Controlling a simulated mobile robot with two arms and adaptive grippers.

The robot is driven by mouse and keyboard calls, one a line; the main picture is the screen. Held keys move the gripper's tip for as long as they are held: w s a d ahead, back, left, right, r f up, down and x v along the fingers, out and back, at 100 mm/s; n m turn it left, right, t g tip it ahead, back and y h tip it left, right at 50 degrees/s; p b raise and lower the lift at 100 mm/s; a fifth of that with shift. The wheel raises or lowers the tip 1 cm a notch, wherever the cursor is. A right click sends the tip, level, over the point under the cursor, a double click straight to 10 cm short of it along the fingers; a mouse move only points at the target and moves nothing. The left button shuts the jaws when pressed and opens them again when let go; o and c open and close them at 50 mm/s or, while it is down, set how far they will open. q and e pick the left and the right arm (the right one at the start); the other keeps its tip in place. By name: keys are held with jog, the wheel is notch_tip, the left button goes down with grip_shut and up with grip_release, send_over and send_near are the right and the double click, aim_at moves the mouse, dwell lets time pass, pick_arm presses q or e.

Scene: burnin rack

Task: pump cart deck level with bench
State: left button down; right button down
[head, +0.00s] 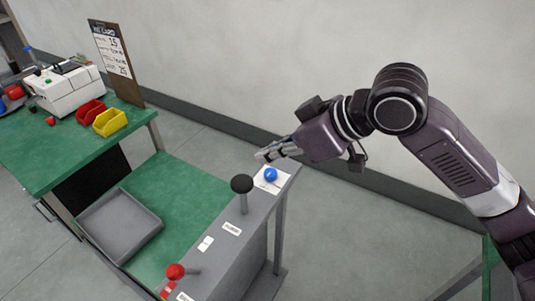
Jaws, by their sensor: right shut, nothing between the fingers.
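The cart has a green deck (190,198) with a grey panel (232,250) along its right side. The green bench (45,150) stands to the left, and the deck appears lower than the bench top. A lever with a black ball knob (242,184) stands upright on the panel. A blue ball knob (270,174) sits on a white plate at the panel's far end, and a red knob (175,272) is at its near end. My right gripper (262,157) is shut and empty, just above and beyond the blue knob. My left gripper is not in view.
A grey tray (122,222) lies on the deck's left part. The bench bears a white machine (72,90), a red bin (90,112), a yellow bin (110,122) and a clipboard-like sign (112,60). A wall runs behind. Open floor lies beyond the cart.

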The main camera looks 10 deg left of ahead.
jog(key=p, duration=0.2)
send_over(238, 179)
jog(key=s+d, duration=0.1)
jog(key=d, duration=0.2)
notch_tip(238, 179, down, 5)
jog(key=shift+s+a, duration=0.15)
notch_tip(238, 179, down, 3)
jog(key=shift+r+p, duration=0.2)
jog(key=shift+p, duration=0.25)
jog(key=shift+f, duration=0.7)
